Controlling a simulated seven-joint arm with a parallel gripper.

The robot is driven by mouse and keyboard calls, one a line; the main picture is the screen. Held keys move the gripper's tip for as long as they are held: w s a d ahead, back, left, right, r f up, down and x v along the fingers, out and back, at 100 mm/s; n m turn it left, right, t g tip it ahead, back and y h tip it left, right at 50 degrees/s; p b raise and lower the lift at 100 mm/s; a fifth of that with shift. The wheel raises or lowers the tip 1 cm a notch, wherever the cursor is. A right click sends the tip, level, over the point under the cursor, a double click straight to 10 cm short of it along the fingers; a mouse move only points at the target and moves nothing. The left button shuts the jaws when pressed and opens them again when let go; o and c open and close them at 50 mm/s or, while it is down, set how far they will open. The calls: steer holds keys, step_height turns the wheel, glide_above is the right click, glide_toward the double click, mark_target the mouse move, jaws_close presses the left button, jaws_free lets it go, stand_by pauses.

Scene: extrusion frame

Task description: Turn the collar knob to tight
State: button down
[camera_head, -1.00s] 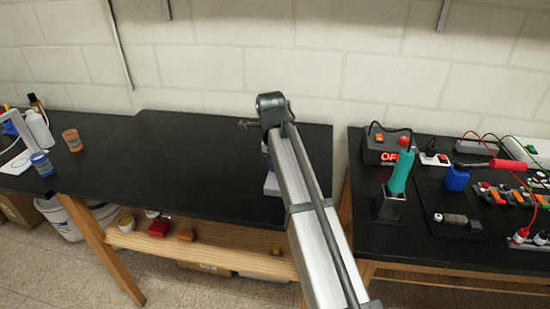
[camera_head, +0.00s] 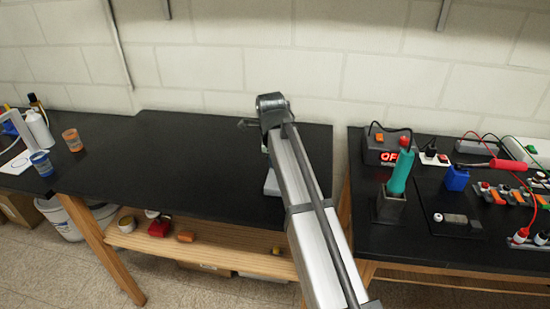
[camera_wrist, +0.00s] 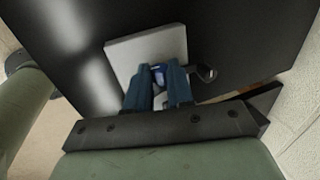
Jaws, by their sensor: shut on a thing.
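In the wrist view, my gripper (camera_wrist: 159,88) has two dark blue fingers closed around a small blue collar knob (camera_wrist: 158,74). Only the top of the knob shows between the fingertips. The knob is over a light grey square plate (camera_wrist: 146,47) on the black bench. A dark metal piece (camera_wrist: 207,73) sticks out to the right of the fingers. Only an edge of the grey plate (camera_head: 271,186) shows left of the beam. I cannot see any tight mark.
The black bench top (camera_head: 200,160) is clear left of the beam. A second bench to the right holds a power unit (camera_head: 388,150), a green-handled tool (camera_head: 400,178) and cables. A block wall stands behind.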

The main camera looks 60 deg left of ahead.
steer(key=shift+s+d, duration=0.1)
steer(key=shift+s+d+f+t+y, duration=0.1)
steer(key=shift+s+d+t+y, duration=0.1)
steer(key=shift+t+y, duration=0.3)
steer(key=shift+s+d+f+t+y, duration=0.1)
steer(key=shift+d+t+y, duration=0.05)
steer(key=shift+t+y, duration=0.35)
steer(key=shift+s+d+f+t+y, duration=0.1)
steer(key=shift+f+t+y, duration=0.05)
steer(key=shift+t+y, duration=0.45)
steer(key=shift+s+d+f+t+y, duration=0.1)
steer(key=shift+f+t+y, duration=0.05)
steer(key=shift+t+y, duration=0.45)
steer(key=t+y, duration=0.2)
steer(key=shift+f+t+y, duration=0.25)
steer(key=shift+t+y, duration=0.15)
steer(key=shift+f+t+y, duration=0.25)
steer(key=shift+t+y, duration=1.05)
steer(key=c, duration=1)
jaws_free()
